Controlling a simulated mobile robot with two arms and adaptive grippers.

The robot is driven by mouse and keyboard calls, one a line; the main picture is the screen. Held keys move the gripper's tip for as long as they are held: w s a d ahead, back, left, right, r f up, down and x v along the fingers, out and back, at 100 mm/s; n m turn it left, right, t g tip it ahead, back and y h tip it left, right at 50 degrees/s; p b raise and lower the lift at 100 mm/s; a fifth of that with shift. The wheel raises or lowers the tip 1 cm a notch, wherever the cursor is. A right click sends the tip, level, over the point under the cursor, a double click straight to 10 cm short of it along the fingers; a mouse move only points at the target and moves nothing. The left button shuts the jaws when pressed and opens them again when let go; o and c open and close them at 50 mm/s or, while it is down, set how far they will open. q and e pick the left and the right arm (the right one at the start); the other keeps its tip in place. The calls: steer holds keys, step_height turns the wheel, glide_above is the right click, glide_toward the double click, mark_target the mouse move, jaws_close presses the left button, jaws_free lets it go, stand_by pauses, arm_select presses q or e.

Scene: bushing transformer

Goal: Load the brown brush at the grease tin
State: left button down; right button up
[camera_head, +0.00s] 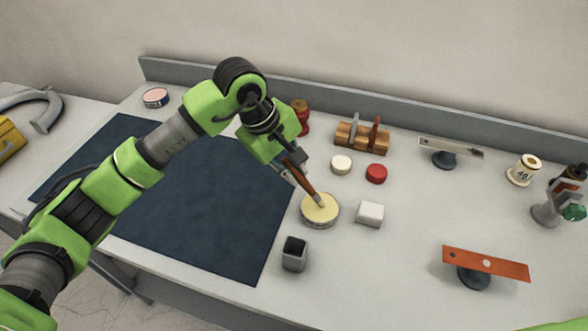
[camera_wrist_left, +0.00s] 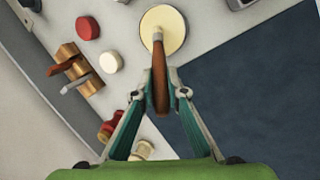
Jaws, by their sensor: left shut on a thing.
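The brown brush (camera_head: 302,179) is held in my left gripper (camera_head: 287,166), which is shut on its handle. The brush is tilted, with its bristle end down at the cream-coloured grease in the round tin (camera_head: 320,217). In the left wrist view the brush (camera_wrist_left: 160,85) sits between the fingers of my left gripper (camera_wrist_left: 161,92). Its tip overlaps the near part of the grease tin (camera_wrist_left: 168,27) and seems to touch the grease.
A grey square cup (camera_head: 294,256) and a white block (camera_head: 370,213) stand close to the tin. Red (camera_head: 376,173) and cream (camera_head: 341,164) round pieces lie behind. A wooden rack (camera_head: 362,137) stands farther back. An orange plate on a stand (camera_head: 485,264) is at right. The dark mat (camera_head: 200,215) is bare.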

arm_select(q)
steer(key=shift+f, duration=0.15)
steer(key=shift+w+r+p, duration=0.1)
steer(key=shift+r+p, duration=0.25)
steer(key=shift+r, duration=0.8)
steer(key=shift+r+p, duration=0.6)
steer(key=shift+r, duration=1.9)
